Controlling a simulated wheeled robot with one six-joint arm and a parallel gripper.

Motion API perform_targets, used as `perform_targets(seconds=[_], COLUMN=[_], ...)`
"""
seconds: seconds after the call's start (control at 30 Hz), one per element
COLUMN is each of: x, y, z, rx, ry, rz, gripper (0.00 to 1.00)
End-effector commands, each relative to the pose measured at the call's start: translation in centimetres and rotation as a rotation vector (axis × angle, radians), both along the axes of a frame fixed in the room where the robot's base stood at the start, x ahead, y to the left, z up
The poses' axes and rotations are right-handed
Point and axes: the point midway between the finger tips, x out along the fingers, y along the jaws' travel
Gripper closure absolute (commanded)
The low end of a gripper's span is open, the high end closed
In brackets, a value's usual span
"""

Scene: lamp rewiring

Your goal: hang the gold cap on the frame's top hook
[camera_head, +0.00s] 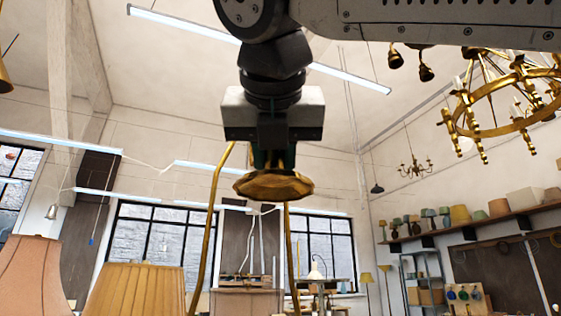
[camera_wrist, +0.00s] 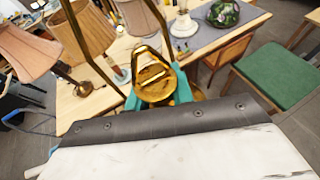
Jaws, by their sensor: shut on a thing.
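The gold cap (camera_head: 273,186) is a shallow, faceted brass disc with an uneven edge. My gripper (camera_head: 274,158) points down from the top of the head view and is shut on it, holding it in the air. In the wrist view the cap (camera_wrist: 153,77) shows between the teal fingers of my gripper (camera_wrist: 158,94). The brass frame (camera_head: 209,240) shows as two thin rods below and beside the cap. They also show in the wrist view (camera_wrist: 72,30). The frame's top and hook are hidden or cannot be made out, and I cannot tell whether the cap touches the frame.
Two pleated lampshades (camera_head: 136,290) stand at the lower left of the head view. A brass chandelier (camera_head: 500,110) hangs at the upper right. The wrist view shows a wooden table with lamps, a green patterned shade (camera_wrist: 223,13) and a green-topped stool (camera_wrist: 282,76).

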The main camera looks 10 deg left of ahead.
Motion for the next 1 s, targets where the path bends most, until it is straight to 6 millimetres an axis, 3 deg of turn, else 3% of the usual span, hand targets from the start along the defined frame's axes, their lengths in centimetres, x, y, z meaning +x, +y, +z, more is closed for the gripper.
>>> perform_targets(seconds=[1.0], x=[4.4], y=[2.6], z=[-0.2], rx=[0.001], ry=[0.000], rz=[-0.001], gripper=[1.00])
